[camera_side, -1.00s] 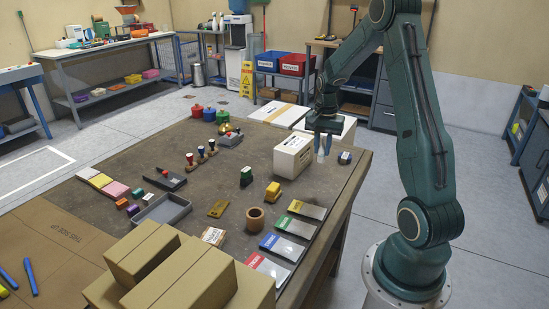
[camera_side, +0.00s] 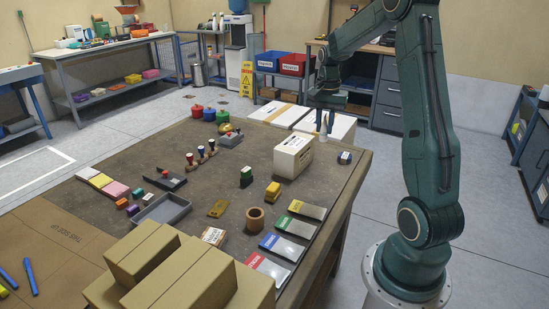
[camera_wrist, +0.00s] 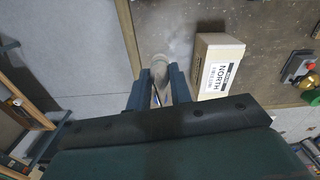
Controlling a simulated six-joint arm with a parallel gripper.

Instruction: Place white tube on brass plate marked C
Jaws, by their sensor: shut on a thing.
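My gripper (camera_side: 325,112) is shut on a white tube (camera_side: 323,126), held upright above the far right part of the table, behind the white box. In the wrist view the tube (camera_wrist: 159,63) sits between the two fingers of my gripper (camera_wrist: 160,78), its end showing past them. A small brass-yellow plate (camera_side: 218,208) lies flat near the middle of the table, well to the left and nearer the camera. Its marking is too small to read, so I cannot tell whether it is the C plate.
A white box (camera_side: 293,157) stands near the tube; the wrist view shows NORTH on its label (camera_wrist: 219,76). A wooden ring (camera_side: 255,219), yellow block (camera_side: 272,191) and grey tray (camera_side: 161,212) lie nearer. Coloured-edge plates (camera_side: 307,209) line the right edge. Cardboard boxes (camera_side: 180,275) fill the front.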

